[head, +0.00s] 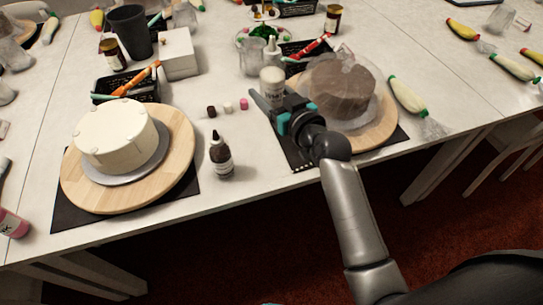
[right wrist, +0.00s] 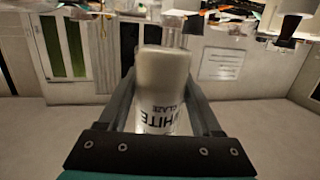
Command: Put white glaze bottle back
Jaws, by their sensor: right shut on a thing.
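The white glaze bottle (head: 271,82) stands roughly upright between the fingers of my right gripper (head: 272,98), just left of the brown cake. In the right wrist view the bottle (right wrist: 162,75) is between both fingers, its "WHITE GLAZE" label upside down. My right gripper (right wrist: 160,95) is shut on it. Whether the bottle's base touches the table is hidden by the gripper. My left gripper is not in view.
A brown cake (head: 342,86) under clear wrap sits on the right turntable, and a cream cake (head: 115,135) on the left turntable (head: 180,150). A dark dropper bottle (head: 221,158) stands between them. A clear jar (head: 252,58) and black tray (head: 305,50) are behind the gripper.

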